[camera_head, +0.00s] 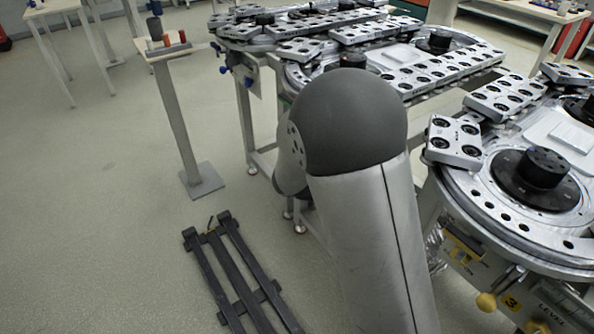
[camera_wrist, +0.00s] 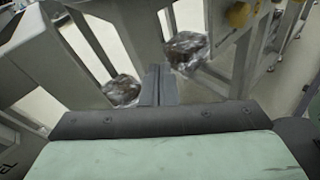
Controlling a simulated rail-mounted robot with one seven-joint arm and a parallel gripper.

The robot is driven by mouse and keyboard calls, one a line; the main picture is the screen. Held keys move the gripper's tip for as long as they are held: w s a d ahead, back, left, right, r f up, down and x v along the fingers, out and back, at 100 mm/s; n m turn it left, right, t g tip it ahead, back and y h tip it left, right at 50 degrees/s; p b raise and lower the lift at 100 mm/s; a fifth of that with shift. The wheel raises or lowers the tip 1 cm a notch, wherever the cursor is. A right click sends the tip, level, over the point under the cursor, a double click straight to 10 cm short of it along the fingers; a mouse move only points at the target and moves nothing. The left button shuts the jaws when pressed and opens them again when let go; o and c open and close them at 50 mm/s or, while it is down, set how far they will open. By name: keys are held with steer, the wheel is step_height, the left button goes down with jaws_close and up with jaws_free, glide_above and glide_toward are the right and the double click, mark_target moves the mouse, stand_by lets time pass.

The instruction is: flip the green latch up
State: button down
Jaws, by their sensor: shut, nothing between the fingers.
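I cannot make out the green latch in either view; my own arm covers the middle of the head view. My gripper (camera_wrist: 158,86) shows in the wrist view with its two dark fingers together and nothing between them. It points in among grey metal legs and braces under a machine. The gripper is hidden behind my arm in the head view.
Round track stations with hole-studded blocks (camera_head: 455,140) fill the right and the back. A yellow knob (camera_head: 487,302) sits on the near station's side; a yellow knob (camera_wrist: 240,14) also shows in the wrist view. A black floor frame (camera_head: 232,270) lies on the open floor.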

steer(key=w+a+f+n+t+h+b, duration=0.1)
steer(key=w+a+f+n+t+b, duration=0.5)
steer(key=a+t, duration=0.4)
steer(key=w+a+f+n+t+h+b, duration=0.1)
steer(key=w+a+f+n+t+b, duration=0.4)
steer(key=a, duration=0.7)
step_height(320, 180, down, 4)
steer(key=w+n+t, duration=0.2)
steer(key=n+t, duration=0.3)
steer(key=shift+a+f+h+b, duration=0.15)
steer(key=shift+a+h+b, duration=0.15)
steer(key=shift+b, duration=0.05)
steer(key=shift+w+d, duration=0.1)
steer(key=w+d+r+b, duration=0.4)
steer(key=w+r, duration=0.2)
steer(key=r, duration=0.4)
steer(key=shift+d+r, duration=0.15)
steer(key=shift+r, duration=0.2)
